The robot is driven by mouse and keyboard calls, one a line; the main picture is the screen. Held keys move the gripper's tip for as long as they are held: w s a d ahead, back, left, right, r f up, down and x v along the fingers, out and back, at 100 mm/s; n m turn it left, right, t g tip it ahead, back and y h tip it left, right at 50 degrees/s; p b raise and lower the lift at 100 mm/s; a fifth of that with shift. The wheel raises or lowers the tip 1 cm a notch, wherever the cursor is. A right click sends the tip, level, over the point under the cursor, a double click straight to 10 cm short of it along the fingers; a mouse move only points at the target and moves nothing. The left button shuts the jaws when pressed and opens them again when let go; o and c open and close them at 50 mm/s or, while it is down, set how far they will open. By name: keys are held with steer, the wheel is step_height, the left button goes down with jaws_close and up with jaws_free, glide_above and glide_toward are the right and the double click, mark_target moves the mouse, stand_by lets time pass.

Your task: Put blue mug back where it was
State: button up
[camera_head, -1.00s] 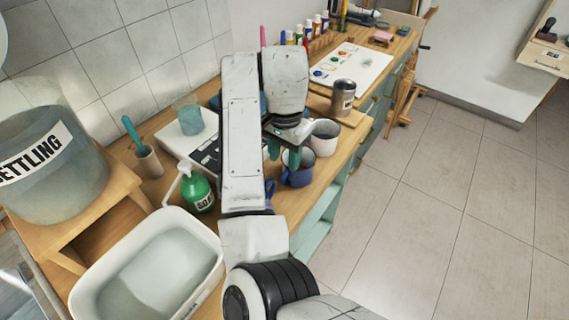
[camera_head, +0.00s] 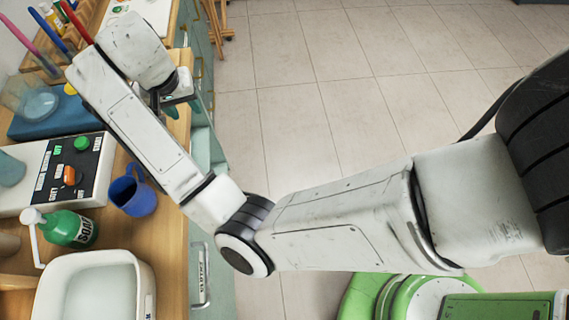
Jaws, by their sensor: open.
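The blue mug (camera_head: 133,192) stands on the wooden counter (camera_head: 180,221), near its front edge, right of the white box with buttons and up-right of the green soap bottle. My gripper (camera_head: 165,106) is above the counter's front edge, further along it than the mug and apart from it. It is open, and no object shows in it. My arm link crosses just beside the mug and hides part of the counter behind it.
The control box (camera_head: 55,172), green soap bottle (camera_head: 68,229) and white basin (camera_head: 97,288) crowd the counter around the mug. A blue case (camera_head: 52,118) and a clear cup (camera_head: 38,103) stand further back.

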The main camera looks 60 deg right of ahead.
steer(key=s+d+f+n+h, duration=0.1)
steer(key=s+d+f+n, duration=0.2)
steer(key=s+d+f, duration=0.4)
steer(key=s+a+f+n+y, duration=0.1)
steer(key=s+a+f+n, duration=0.1)
steer(key=s, duration=0.5)
steer(key=s+a+f+n+y, duration=0.1)
steer(key=s+a+f+n, duration=0.1)
steer(key=s, duration=0.6)
steer(key=s+a+f+n, duration=0.1)
steer(key=s+a+f, duration=0.1)
steer(key=s, duration=0.6)
steer(key=shift+s+a+f+n+y, duration=0.25)
steer(key=shift+a+f+n+y, duration=0.15)
steer(key=shift+f, duration=0.35)
steer(key=shift+a, duration=0.1)
